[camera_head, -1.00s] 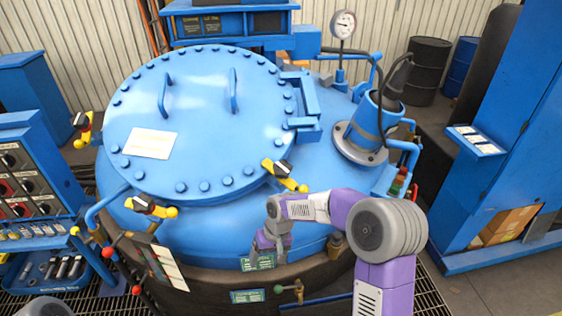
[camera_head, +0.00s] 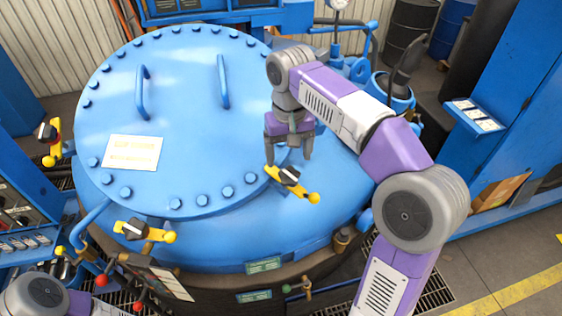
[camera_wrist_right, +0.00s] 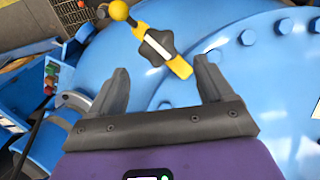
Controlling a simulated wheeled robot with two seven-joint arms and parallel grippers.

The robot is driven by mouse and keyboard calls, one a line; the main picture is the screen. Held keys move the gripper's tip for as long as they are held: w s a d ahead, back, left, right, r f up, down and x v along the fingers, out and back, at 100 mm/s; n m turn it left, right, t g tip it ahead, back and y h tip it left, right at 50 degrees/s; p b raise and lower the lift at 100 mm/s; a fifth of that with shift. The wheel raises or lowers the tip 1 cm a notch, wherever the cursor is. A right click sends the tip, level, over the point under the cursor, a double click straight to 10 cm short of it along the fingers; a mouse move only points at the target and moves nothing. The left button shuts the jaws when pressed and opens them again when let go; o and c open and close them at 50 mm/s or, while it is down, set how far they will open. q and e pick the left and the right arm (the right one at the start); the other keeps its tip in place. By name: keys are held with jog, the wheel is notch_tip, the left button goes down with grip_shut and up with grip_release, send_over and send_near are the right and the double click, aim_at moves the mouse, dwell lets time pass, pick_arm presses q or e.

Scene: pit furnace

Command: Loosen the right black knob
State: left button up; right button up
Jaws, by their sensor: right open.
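The right black knob (camera_head: 289,175) sits on a yellow clamp (camera_head: 307,196) at the right front edge of the blue lid. It has a white stripe on top. In the right wrist view the knob (camera_wrist_right: 157,47) lies beyond the fingertips, roughly between the two fingers. My right gripper (camera_head: 288,156) is open and empty, pointing down at the knob; in the head view its fingers reach close to it.
Two more black knobs on yellow clamps are at the lid's front (camera_head: 133,229) and left edge (camera_head: 45,131). The lid (camera_head: 190,95) carries two upright handles and a ring of bolts.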

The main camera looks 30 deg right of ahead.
aim_at(289, 173)
jog(key=f, duration=0.3)
jog(key=f+b, duration=0.1)
jog(key=f, duration=0.1)
jog(key=shift+s+f, duration=0.2)
jog(key=shift+s, duration=0.2)
jog(key=shift+f, duration=0.65)
jog(key=shift+w, duration=0.1)
jog(key=c, duration=1)
